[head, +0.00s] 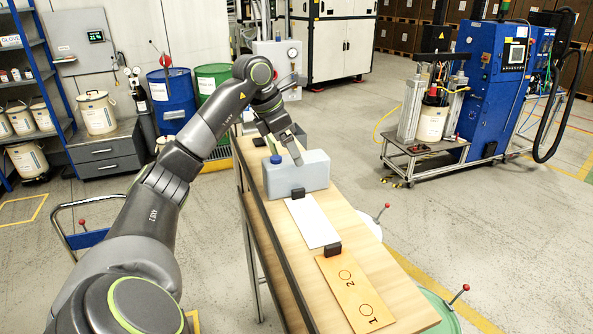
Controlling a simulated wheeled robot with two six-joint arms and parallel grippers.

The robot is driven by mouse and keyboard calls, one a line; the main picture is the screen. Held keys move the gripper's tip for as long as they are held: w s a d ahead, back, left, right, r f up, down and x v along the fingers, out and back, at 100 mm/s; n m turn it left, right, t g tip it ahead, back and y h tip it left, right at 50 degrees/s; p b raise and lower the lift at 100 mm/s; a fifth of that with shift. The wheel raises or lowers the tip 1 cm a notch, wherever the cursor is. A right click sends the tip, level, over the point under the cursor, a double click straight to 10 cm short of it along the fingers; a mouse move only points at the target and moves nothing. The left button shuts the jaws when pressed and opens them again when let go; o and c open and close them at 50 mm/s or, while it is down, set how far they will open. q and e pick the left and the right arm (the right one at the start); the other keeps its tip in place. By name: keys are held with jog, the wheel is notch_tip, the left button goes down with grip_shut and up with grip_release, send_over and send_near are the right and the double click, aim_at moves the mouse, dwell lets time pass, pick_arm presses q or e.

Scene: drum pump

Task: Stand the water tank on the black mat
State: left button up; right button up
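The water tank (305,174) is a pale, translucent box-shaped container with a blue cap (276,159) at its left end. It sits on the narrow wooden table, towards the far half. My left gripper (296,157) points down at the top of the tank, near its middle. The fingers are small and seen edge-on, so I cannot tell whether they are open or grip the tank. I cannot make out the black mat; the tank and my arm hide part of the table's far end. My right gripper is not in view.
The wooden table (371,231) carries a white plate (313,221), an orange board (356,292) marked 1 and 2, and two small black blocks (298,193), (333,249). A dark rail runs along its left edge. Blue (172,98) and green drums stand behind.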

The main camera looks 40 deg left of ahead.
aim_at(296, 172)
pick_arm(q)
jog(key=shift+f, duration=0.2)
jog(key=shift+d+f, duration=0.1)
jog(key=p+x, duration=0.3)
jog(key=shift+w+d+f, duration=0.25)
jog(key=shift+w, duration=0.05)
jog(key=shift+w+d+f+p, duration=0.1)
jog(key=shift+w+f+p, duration=0.05)
jog(key=shift+f+p, duration=0.4)
jog(key=shift+f, duration=0.15)
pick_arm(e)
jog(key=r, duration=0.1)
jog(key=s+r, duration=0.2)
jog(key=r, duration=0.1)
pick_arm(q)
jog(key=shift+c, duration=0.3)
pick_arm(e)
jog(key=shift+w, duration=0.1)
pick_arm(q)
jog(key=shift+w, duration=0.1)
jog(key=c, duration=1.5)
